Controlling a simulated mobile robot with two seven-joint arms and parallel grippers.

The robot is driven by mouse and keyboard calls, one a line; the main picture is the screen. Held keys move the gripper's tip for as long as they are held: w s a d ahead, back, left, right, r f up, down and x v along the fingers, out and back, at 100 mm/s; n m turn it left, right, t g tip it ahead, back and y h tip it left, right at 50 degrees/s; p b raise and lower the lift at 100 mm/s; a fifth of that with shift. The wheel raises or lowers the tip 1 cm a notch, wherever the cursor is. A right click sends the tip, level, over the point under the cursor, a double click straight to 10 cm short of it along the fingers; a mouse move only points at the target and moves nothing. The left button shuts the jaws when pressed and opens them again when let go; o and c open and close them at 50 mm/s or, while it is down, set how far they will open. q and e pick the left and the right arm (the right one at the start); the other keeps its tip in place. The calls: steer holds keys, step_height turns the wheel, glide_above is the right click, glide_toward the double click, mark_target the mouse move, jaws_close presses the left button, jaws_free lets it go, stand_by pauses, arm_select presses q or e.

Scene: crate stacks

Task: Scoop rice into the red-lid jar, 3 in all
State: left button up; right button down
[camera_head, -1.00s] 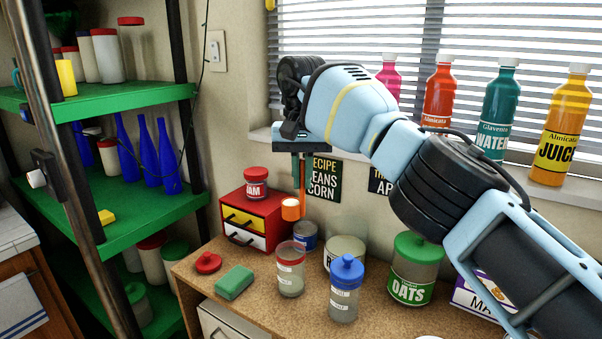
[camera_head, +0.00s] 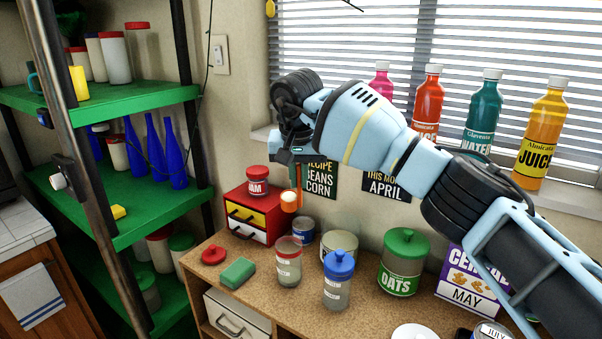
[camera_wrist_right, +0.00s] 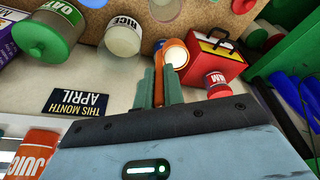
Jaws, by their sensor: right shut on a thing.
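My right gripper (camera_head: 297,164) is shut on the handle of an orange scoop (camera_head: 289,207). The scoop hangs in the air above the counter and holds white rice, which also shows in the right wrist view, where the gripper (camera_wrist_right: 160,88) holds the scoop (camera_wrist_right: 173,46). The clear jar with a red rim (camera_head: 288,262) stands open below the scoop, with pale content low inside. A red lid (camera_head: 213,255) lies on the counter to its left. The rice canister (camera_head: 340,246) stands behind the blue-lid jar; its label reads RICE in the wrist view (camera_wrist_right: 122,40). My left gripper is out of view.
A blue-lid jar (camera_head: 338,280), a green-lid oats jar (camera_head: 403,262) and a cereal box (camera_head: 470,280) stand to the right. A green sponge (camera_head: 238,272) lies left of the open jar. A small drawer box (camera_head: 258,215) with a jam jar (camera_head: 257,181) stands behind.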

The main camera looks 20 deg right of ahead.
mark_target(298, 196)
steer(key=shift+s+r+t, duration=0.15)
steer(key=shift+r+t, duration=0.15)
steer(key=shift+r, duration=0.05)
steer(key=shift+s+a+f+t+h+p, duration=0.15)
steer(key=shift+s+f+t+h+p, duration=0.2)
steer(key=shift+f+t+p, duration=0.35)
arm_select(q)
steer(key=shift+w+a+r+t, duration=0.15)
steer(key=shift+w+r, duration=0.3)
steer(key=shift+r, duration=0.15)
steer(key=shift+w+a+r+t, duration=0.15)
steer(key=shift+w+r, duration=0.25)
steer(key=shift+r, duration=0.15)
arm_select(e)
steer(key=shift+s+a+f+t+h, duration=0.1)
steer(key=shift+s+f+t+h, duration=0.25)
steer(key=shift+f, duration=0.4)
steer(key=shift+s+a+f+t, duration=0.1)
steer(key=shift+f+t, duration=0.35)
steer(key=shift+f, duration=0.3)
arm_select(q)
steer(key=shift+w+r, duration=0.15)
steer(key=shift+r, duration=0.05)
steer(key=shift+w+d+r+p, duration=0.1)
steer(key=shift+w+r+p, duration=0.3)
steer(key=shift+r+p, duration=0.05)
arm_select(e)
steer(key=shift+s+a, duration=0.1)
steer(key=shift+s, duration=0.1)
